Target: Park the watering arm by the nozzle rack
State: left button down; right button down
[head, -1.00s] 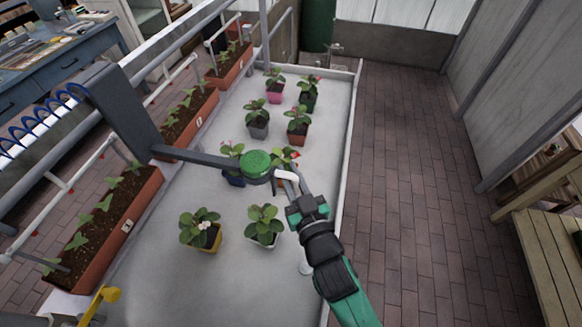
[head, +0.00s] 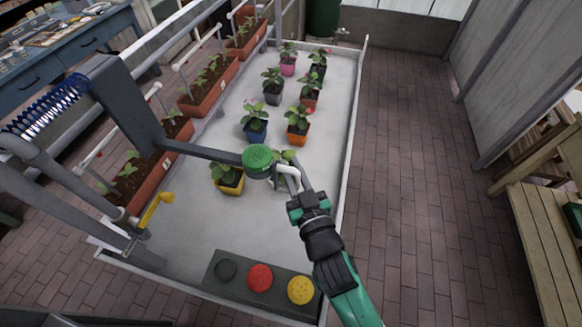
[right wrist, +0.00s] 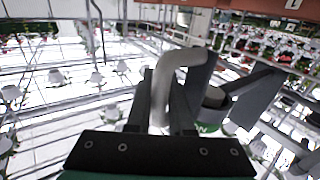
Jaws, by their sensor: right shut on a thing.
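The watering arm (head: 205,153) is a grey bar reaching right from a dark upright post, with a green nozzle head (head: 257,158) at its end. A pale bent handle (head: 287,170) sits beside the nozzle. My right gripper (head: 295,188) is shut on this handle. In the right wrist view the bent handle (right wrist: 175,82) stands between the fingers (right wrist: 160,110). The nozzle rack (head: 243,273) is a dark grey block at the near end of the bench, holding black, red and yellow discs. The nozzle is above the bench, farther back than the rack. My left gripper is out of view.
Several potted plants stand on the white bench (head: 215,120); one pot is partly hidden under the nozzle and handle. A yellow lever (head: 155,210) and rails are at left, with long planters (head: 205,88). A brick aisle (head: 410,190) at right is clear beside a wooden bench (head: 545,240).

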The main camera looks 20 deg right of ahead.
jog(key=shift+a+r, duration=0.1)
jog(key=c, duration=1.1)
grip_release()
jog(key=shift+s, duration=0.25)
jog(key=s, duration=1.1)
jog(key=shift+s+a+p, duration=0.15)
jog(key=shift+s+p, duration=0.1)
jog(key=shift+p, duration=0.15)
